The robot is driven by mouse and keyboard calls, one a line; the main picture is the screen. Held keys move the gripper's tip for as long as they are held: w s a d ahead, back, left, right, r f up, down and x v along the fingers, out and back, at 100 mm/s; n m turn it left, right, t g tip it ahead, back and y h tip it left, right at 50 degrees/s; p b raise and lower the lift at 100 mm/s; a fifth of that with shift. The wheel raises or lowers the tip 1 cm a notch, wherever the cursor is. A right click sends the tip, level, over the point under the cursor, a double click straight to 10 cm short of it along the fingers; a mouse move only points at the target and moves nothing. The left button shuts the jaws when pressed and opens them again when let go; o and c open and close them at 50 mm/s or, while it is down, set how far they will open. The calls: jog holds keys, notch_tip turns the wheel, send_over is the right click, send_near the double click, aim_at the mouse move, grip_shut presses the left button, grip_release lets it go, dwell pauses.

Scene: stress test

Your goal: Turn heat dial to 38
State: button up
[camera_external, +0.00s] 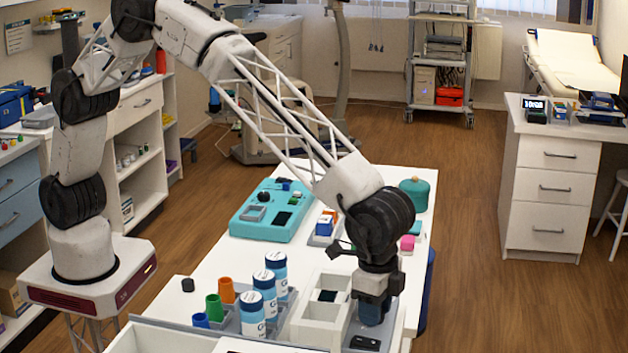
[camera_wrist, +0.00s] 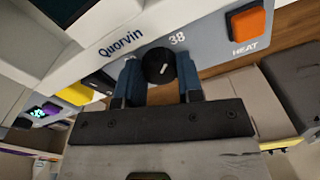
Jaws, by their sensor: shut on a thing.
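The heat dial (camera_wrist: 154,72) is a small black round knob with a short white mark, on a grey panel labelled "Quorvin". An orange square button (camera_wrist: 249,22) marked HEAT sits further right. My gripper (camera_wrist: 158,64) has its two blue fingers on either side of the dial, shut on it. In the external view my gripper (camera_external: 373,309) points down beside a white unit (camera_external: 321,322); the dial is hidden there. I cannot tell exactly where the white mark points.
White-and-blue bottles (camera_external: 252,314), an orange cup (camera_external: 226,290) and a green cup (camera_external: 214,307) stand left of the white unit. A teal device (camera_external: 250,229) lies farther back on the table. A teal round-lidded jar (camera_external: 414,193) stands at the far right corner.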

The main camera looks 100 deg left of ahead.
jog(key=shift+m, duration=0.6)
jog(key=o, duration=0.7)
jog(key=shift+c, duration=0.2)
jog(key=shift+r, duration=0.1)
jog(key=shift+r, duration=3.85)
